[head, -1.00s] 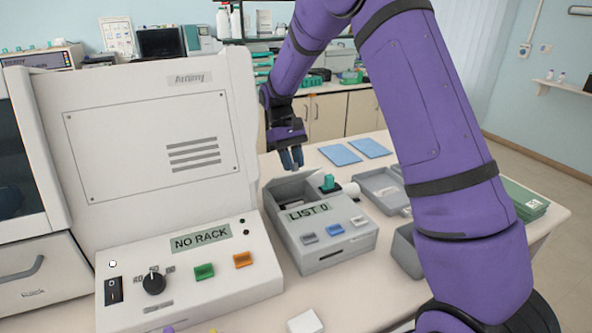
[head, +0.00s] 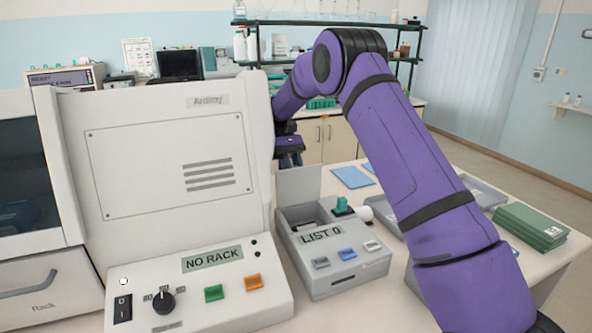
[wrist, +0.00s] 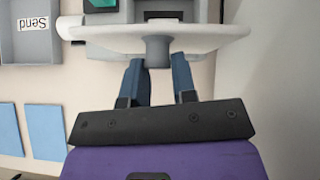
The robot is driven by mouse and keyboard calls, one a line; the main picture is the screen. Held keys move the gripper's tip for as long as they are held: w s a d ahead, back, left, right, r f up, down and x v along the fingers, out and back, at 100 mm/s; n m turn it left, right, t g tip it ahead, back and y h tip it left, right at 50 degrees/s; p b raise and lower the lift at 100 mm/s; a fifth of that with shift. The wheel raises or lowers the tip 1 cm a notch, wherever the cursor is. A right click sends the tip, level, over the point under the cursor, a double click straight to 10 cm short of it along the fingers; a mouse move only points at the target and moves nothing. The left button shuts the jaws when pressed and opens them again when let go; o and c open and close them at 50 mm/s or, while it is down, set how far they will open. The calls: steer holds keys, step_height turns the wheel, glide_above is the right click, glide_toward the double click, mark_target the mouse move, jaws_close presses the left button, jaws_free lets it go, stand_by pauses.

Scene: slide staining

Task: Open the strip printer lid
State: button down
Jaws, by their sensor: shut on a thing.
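The strip printer (head: 335,262) is a grey box with a "LIST 0" display, left of my forearm in the head view. Its lid (head: 299,187) stands about upright at the back edge, and the inside is exposed. My gripper (head: 290,158) is behind and above the lid, its fingertips partly hidden by the lid and the big white machine. In the wrist view the lid (wrist: 215,38) shows as a pale plate seen nearly edge-on. My gripper (wrist: 158,66) has its two blue fingers on either side of a grey knob (wrist: 157,50) on the lid.
A large white machine (head: 165,165) with a "NO RACK" display stands close on the left. A green knob (head: 342,206) and a white roll (head: 365,213) are at the printer's right. Blue sheets (head: 352,177) and green booklets (head: 530,226) lie farther right.

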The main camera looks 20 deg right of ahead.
steer(key=shift+w+d+f+g, duration=0.2)
steer(key=shift+w+f+g, duration=0.35)
steer(key=shift+g, duration=0.25)
steer(key=c, duration=1)
jaws_free()
steer(key=shift+d, duration=0.1)
steer(key=shift+o, duration=0.2)
steer(key=shift+r, duration=0.1)
steer(key=shift+r, duration=0.1)
steer(key=s+r, duration=0.2)
steer(key=s, duration=0.6)
steer(key=s+a+r, duration=0.1)
steer(key=s+r, duration=0.1)
steer(key=s, duration=0.6)
steer(key=shift+r, duration=0.35)
